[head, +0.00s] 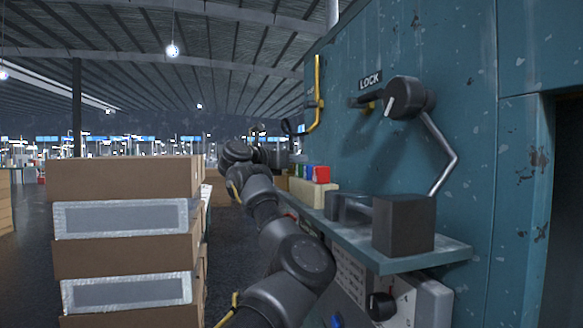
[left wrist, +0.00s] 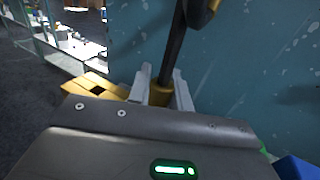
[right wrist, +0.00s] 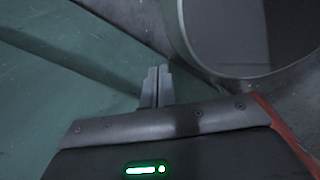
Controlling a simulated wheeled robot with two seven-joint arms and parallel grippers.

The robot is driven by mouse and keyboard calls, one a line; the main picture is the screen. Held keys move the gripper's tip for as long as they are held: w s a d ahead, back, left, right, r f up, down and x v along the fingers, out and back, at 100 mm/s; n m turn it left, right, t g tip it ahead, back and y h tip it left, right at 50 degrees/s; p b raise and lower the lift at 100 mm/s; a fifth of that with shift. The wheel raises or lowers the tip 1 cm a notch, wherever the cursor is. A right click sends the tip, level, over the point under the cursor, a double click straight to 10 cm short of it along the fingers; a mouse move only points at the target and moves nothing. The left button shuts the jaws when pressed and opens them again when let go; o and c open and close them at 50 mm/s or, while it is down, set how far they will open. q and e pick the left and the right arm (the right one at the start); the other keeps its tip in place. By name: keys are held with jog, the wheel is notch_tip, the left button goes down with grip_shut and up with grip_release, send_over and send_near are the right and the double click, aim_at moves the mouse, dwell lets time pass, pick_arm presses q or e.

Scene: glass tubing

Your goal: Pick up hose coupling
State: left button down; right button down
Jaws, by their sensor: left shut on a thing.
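The hose coupling (left wrist: 159,95) is a brass-yellow piece at the lower end of a dark hose (left wrist: 173,50). It sits between the two fingers of my left gripper (left wrist: 162,88), which is shut on it. In the head view my left gripper (head: 294,158) is at the far end of my left arm, beside the teal wall, and the coupling is too small and dark to make out there. My right gripper (right wrist: 155,86) shows only in the right wrist view. Its fingers are together and hold nothing visible.
A teal panel wall (head: 460,110) carries a yellow pipe (head: 318,95), a LOCK label (head: 370,80) and a crank lever (head: 440,145). A shelf (head: 425,258) holds a dark block (head: 403,225) and small coloured blocks (head: 314,173). Stacked cartons (head: 125,178) stand at left.

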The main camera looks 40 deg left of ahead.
pick_arm(q)
jog(key=shift+r+b, duration=0.3)
jog(key=shift+b, duration=0.05)
notch_tip(320, 180, up, 2)
jog(key=shift+b, duration=0.65)
jog(key=s+a+r+b, duration=0.2)
jog(key=s+r, duration=0.3)
jog(key=s, duration=0.1)
jog(key=s+a+r+b, duration=0.2)
jog(key=s+r, duration=0.3)
jog(key=s, duration=0.2)
jog(key=shift+s+a+r+b, duration=0.15)
jog(key=shift+a+r+b, duration=0.1)
jog(key=shift+a+b, duration=0.05)
